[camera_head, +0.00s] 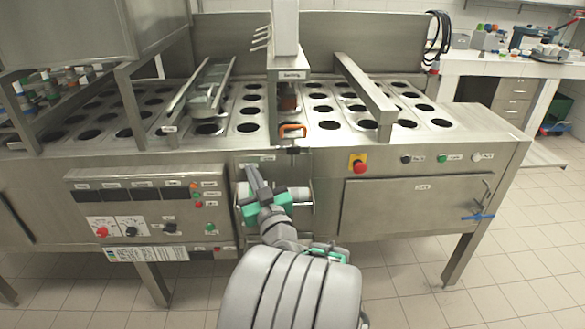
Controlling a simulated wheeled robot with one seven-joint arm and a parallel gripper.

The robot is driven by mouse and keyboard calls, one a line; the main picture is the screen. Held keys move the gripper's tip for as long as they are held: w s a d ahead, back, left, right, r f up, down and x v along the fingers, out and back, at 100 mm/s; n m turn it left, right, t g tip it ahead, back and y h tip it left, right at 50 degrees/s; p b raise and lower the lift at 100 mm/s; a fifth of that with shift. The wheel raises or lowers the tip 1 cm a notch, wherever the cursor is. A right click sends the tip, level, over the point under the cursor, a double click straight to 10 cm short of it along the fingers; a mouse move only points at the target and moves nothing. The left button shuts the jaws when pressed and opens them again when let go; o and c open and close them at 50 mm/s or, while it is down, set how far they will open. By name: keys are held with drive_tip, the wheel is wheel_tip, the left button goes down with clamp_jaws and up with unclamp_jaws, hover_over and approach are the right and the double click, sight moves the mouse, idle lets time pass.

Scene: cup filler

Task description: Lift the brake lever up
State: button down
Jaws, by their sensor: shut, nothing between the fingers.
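An orange handle (292,130) sits at the front edge of the steel machine, below the central column. I take it for the brake lever, but its label cannot be read. My gripper (250,169) is in front of the machine's front face, below and to the left of the orange handle and apart from it in the picture. My arm hides part of the front panel around and below the gripper, including part of a metal frame there.
The machine top (450,135) has rows of round holes and raised rails. A control panel (145,215) with knobs is left of my arm. A red emergency button (359,164) and a closed door (400,208) are to the right. A bench (490,66) stands behind right.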

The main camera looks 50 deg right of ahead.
sight(293, 128)
drive_tip(key=s+d+f+m+g+h, duration=0.1)
drive_tip(key=s+d+m+g+h, duration=0.2)
drive_tip(key=s+d+m+h, duration=0.35)
drive_tip(key=shift+n, duration=0.85)
drive_tip(key=p+x, duration=0.2)
drive_tip(key=x, duration=0.2)
drive_tip(key=s+p+x, duration=0.1)
drive_tip(key=p+x, duration=0.2)
drive_tip(key=d+p+x, duration=0.1)
drive_tip(key=p+x, duration=0.1)
drive_tip(key=x, duration=0.2)
drive_tip(key=shift+s+d+r+p, duration=0.1)
drive_tip(key=shift+d+r+p, duration=0.25)
drive_tip(key=shift+r, duration=0.1)
drive_tip(key=shift+d, duration=0.3)
